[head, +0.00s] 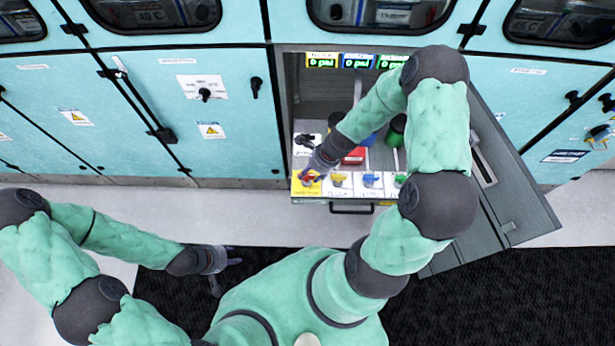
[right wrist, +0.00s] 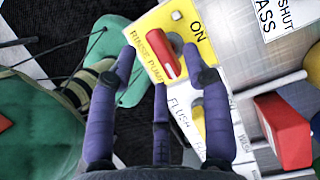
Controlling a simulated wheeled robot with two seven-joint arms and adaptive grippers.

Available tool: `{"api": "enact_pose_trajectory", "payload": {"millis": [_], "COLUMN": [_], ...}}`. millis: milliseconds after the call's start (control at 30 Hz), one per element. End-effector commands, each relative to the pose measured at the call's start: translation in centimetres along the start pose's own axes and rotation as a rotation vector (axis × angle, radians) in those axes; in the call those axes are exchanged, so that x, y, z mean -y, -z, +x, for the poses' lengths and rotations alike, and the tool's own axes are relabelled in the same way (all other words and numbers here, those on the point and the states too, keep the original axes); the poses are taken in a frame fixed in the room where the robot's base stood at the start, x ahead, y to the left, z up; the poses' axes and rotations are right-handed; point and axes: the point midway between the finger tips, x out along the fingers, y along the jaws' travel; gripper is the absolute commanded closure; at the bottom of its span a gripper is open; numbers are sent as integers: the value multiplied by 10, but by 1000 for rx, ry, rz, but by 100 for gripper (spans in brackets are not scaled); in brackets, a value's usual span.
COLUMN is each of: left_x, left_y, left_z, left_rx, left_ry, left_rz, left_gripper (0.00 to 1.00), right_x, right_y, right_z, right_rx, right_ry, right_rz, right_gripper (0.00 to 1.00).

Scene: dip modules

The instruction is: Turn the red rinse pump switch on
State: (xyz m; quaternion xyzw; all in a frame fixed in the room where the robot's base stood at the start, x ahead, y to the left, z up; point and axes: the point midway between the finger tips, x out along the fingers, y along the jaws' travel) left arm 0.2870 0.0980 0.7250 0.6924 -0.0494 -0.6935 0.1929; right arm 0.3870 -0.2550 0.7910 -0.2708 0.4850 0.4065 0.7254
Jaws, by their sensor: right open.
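The red rinse pump switch (right wrist: 163,54) is a red handle with a white line, on a yellow plate (right wrist: 207,52) marked RINSE PUMP and ON. Its handle lies aslant in the right wrist view, not pointing straight at the word ON. In the head view the red switch (head: 309,179) is at the left end of the panel's front row. My right gripper (right wrist: 160,62) is open, with its purple fingertips on either side of the handle; contact cannot be told. My left gripper (head: 228,276) is empty, with its fingers spread, low over the floor at left.
Yellow (head: 338,180), blue (head: 371,180) and green switches stand right of the red one. A red block (head: 354,156) sits behind the row. A grey door (head: 490,190) hangs open at right. Pressure displays (head: 358,61) read 0 psi. Blue cabinets surround the bay.

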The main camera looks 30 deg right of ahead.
Motion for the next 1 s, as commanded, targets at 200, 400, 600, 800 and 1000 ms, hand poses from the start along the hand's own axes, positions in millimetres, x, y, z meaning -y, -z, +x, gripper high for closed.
{"api": "enact_pose_trajectory", "payload": {"millis": [200,400,600,800,1000], "left_x": [4,4,4,4,3], "left_y": [1,1,1,1,1], "left_z": [10,10,10,10,8], "left_rx": [0,-1,-1,-1,-1], "left_ry": [0,0,0,0,0], "left_rz": [0,0,0,0,0], "left_gripper": [60,60,60,60,60], "right_x": [0,1,0,0,0], "right_y": [0,0,0,0,0], "right_z": [22,24,24,24,23], "right_rx": [0,0,0,0,0], "right_ry": [1,2,1,1,-2], "right_rz": [-1,-1,-1,-1,-7], "right_gripper": [51,51,62,100,100]}}
